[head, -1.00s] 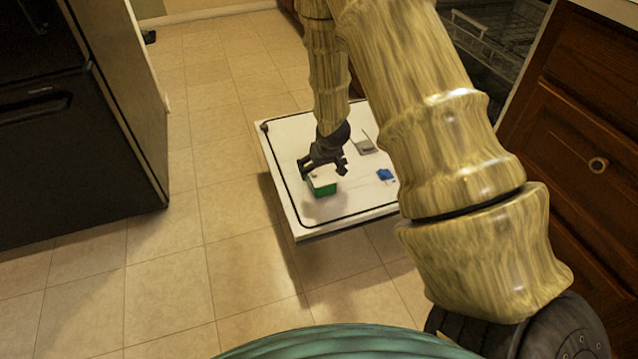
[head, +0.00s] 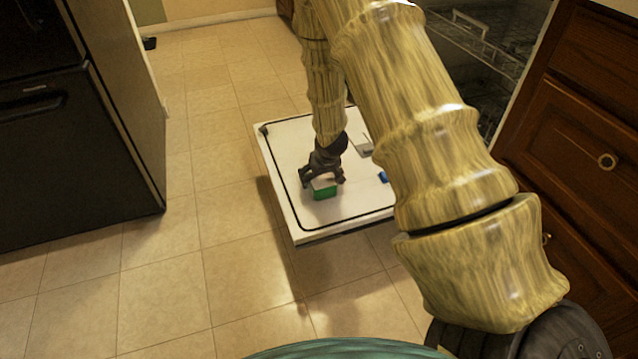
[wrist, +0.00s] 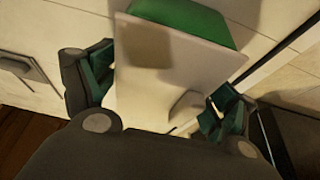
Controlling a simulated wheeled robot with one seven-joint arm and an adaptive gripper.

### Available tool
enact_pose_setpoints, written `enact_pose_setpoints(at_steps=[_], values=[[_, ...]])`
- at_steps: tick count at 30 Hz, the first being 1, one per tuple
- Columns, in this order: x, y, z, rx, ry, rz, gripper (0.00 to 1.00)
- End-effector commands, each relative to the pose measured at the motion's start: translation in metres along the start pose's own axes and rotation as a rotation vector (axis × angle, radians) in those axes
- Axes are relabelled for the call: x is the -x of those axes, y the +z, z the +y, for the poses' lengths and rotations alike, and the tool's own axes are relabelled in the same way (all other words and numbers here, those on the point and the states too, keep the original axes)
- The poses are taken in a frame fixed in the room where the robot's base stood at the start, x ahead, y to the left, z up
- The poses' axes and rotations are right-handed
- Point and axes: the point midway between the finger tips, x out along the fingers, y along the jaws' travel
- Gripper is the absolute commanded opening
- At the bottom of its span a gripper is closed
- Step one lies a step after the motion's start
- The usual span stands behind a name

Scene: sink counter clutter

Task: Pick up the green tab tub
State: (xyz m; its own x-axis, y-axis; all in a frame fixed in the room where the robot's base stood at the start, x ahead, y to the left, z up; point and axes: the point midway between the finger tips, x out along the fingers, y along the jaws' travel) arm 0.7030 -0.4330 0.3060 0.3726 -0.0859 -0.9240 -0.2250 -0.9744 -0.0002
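The green tab tub (head: 325,192), a small green box with a pale lid, stands on the white open door panel (head: 294,214). My gripper (head: 322,181) points down over it, with one finger on each side. In the wrist view the tub's pale top (wrist: 170,75) and a strip of its green side fill the space between the fingers. My gripper (wrist: 158,98) is open there, its green-padded fingers spread close to the tub's edges. Whether either pad touches the tub is hard to tell.
A small blue item (head: 383,177) and a pale grey item (head: 362,146) lie on the panel to the right of the tub. A dark fridge (head: 70,140) stands at left, wooden drawers (head: 575,120) at right.

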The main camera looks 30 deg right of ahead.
Motion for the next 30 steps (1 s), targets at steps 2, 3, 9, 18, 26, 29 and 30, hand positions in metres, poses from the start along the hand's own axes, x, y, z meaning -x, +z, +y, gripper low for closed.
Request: enact_pose_setpoints(at_steps=[2, 3, 9, 18, 26, 29, 30], values=[[0.0, 0.0, 0.0, 0.0, 0.0, 0.0, 0.62], [0.0, 0.0, 0.0, 0.0, 0.0, 0.0, 0.55], [0.0, 0.0, 0.0, 0.0, 0.0, 0.0, 0.42], [0.006, -0.003, 0.0, 0.0, 0.0, 0.001, 0.42], [0.027, -0.011, 0.0, -0.001, 0.0, 0.001, 0.42], [0.036, -0.015, 0.0, 0.0, -0.001, 0.001, 0.42], [0.036, -0.012, -0.003, 0.002, -0.001, -0.001, 0.42]])
